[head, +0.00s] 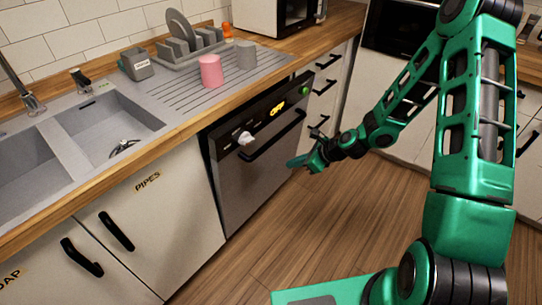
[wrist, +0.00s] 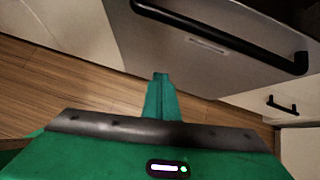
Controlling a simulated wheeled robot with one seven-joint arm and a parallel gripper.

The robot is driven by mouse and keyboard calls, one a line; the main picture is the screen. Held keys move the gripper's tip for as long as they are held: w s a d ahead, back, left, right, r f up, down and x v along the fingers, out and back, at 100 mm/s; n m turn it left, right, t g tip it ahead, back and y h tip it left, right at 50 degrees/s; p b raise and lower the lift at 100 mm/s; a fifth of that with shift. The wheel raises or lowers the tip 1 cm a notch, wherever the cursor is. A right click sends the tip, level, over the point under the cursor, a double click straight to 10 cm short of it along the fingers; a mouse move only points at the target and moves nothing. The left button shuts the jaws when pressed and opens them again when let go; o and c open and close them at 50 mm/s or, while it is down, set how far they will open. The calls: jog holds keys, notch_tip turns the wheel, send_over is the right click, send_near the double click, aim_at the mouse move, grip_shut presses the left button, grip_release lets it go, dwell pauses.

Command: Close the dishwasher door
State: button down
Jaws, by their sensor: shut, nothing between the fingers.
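The dishwasher (head: 258,165) stands under the counter, with a steel front, a black control strip, a white knob, a green button and a lit display. Its door looks upright and flush or nearly flush with the cabinets; a small gap cannot be ruled out. The black door handle (head: 272,136) runs across the front, and it also shows in the wrist view (wrist: 225,38). My gripper (head: 291,163) is shut and empty, just right of the door's front. In the wrist view its green fingers (wrist: 160,80) point toward the door below the handle; contact cannot be told.
A sink (head: 105,125) is at the left. White drawers (head: 325,95) stand right of the dishwasher. The wooden floor (head: 330,220) in front is clear.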

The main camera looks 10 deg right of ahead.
jog(key=w+a+m+t, duration=0.2)
jog(key=w+a, duration=0.3)
jog(key=a, duration=0.2)
jog(key=shift+w+a+f+y, duration=0.2)
jog(key=shift+w+a+y, duration=0.05)
jog(key=shift+w+y, duration=0.1)
dwell(0.5)
